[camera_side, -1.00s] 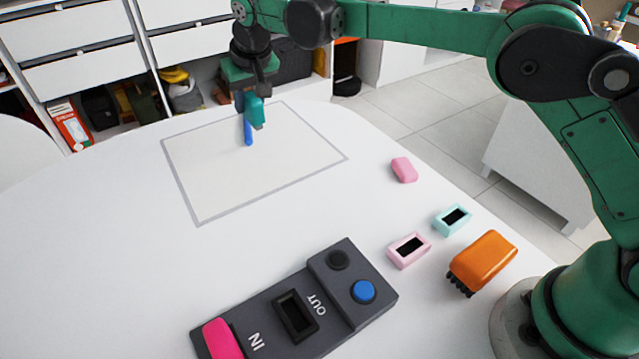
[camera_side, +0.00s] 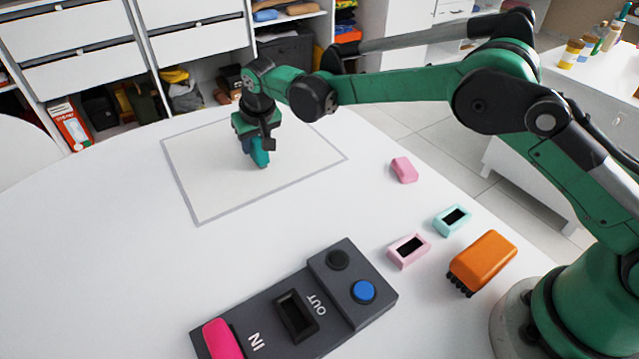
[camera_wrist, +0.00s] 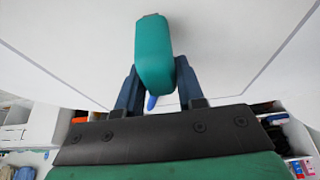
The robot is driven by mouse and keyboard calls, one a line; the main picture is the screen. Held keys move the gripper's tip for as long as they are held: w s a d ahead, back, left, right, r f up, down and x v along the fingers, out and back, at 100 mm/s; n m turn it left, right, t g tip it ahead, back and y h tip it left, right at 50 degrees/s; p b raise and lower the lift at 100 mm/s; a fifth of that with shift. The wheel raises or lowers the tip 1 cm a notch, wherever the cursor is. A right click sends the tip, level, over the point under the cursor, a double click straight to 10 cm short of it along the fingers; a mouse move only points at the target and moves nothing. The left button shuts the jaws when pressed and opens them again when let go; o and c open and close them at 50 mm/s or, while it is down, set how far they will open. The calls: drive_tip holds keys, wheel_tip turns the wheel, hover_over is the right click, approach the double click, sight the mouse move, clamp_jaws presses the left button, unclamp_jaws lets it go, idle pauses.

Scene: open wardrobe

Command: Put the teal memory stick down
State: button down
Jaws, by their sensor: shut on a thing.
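The teal memory stick (camera_wrist: 152,55) is held between the two dark blue fingers of my gripper (camera_wrist: 153,92) in the wrist view. In the side view my gripper (camera_side: 251,150) is low inside the grey outlined area (camera_side: 190,200) on the white table, with the teal stick (camera_side: 260,158) at its tip. I cannot tell whether the stick touches the table. A bit of a blue thing (camera_wrist: 151,103) shows behind the stick in the wrist view; in the side view it is hidden now.
A dark grey device (camera_side: 345,318) marked IN and OUT, with a slot, lies at the front. A pink block (camera_side: 404,170), a pink holder (camera_side: 408,250), a mint holder (camera_side: 452,220) and an orange block (camera_side: 483,262) lie to the right. The outlined area's left part is clear.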

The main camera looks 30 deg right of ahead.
drive_tip(key=shift+f, duration=0.15)
drive_tip(key=c, duration=0.5)
unclamp_jaws()
drive_tip(key=shift+c, duration=0.2)
drive_tip(key=v, duration=1.2)
drive_tip(key=s+d+r+t, duration=0.1)
drive_tip(key=s+d+r, duration=0.4)
drive_tip(key=s+d, duration=0.3)
drive_tip(key=s+d+f, duration=0.2)
drive_tip(key=s+d, duration=0.1)
drive_tip(key=s, duration=0.3)
drive_tip(key=s+d+f+t, duration=0.1)
drive_tip(key=s+d+f, duration=0.1)
drive_tip(key=s, duration=0.4)
drive_tip(key=shift+s+d+f+t, duration=0.2)
drive_tip(key=shift+d+f+t, duration=0.15)
drive_tip(key=shift+d, duration=0.4)
